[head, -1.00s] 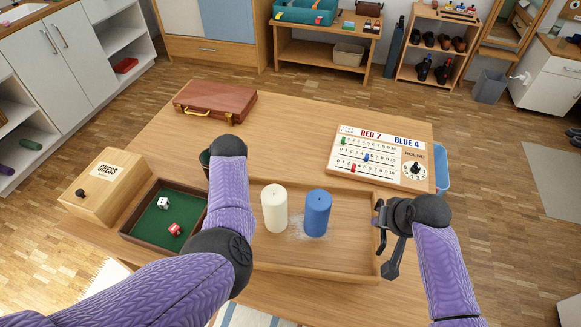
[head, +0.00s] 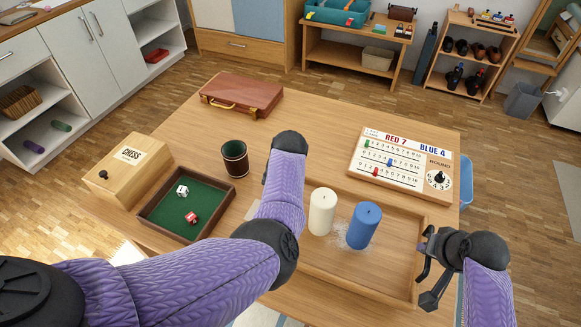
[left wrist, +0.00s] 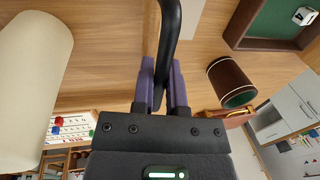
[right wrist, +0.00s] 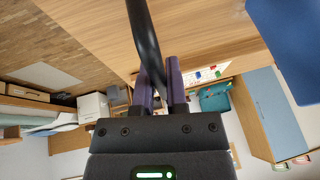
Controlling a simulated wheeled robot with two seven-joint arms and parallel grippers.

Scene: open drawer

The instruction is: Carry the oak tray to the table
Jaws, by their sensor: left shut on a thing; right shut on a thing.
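The oak tray (head: 388,262) is at the front right of the table (head: 300,125), bearing a white candle (head: 322,212) and a blue candle (head: 362,226), both upright. A pale speckled patch lies around the blue candle's base. My right gripper (head: 430,258) is shut on the tray's dark right handle; its fingers show in the right wrist view (right wrist: 161,68). My left gripper (left wrist: 161,70) is shut on the dark left handle in the left wrist view. My left arm hides it and the tray's left end in the head view. I cannot tell whether the tray touches the table.
A green-lined dice tray (head: 160,222), a dark cup (head: 235,158) and a chess box (head: 128,170) stand left of the tray. A scoreboard (head: 400,165) lies just behind it. A brown case (head: 242,94) is at the back. The table's middle is clear.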

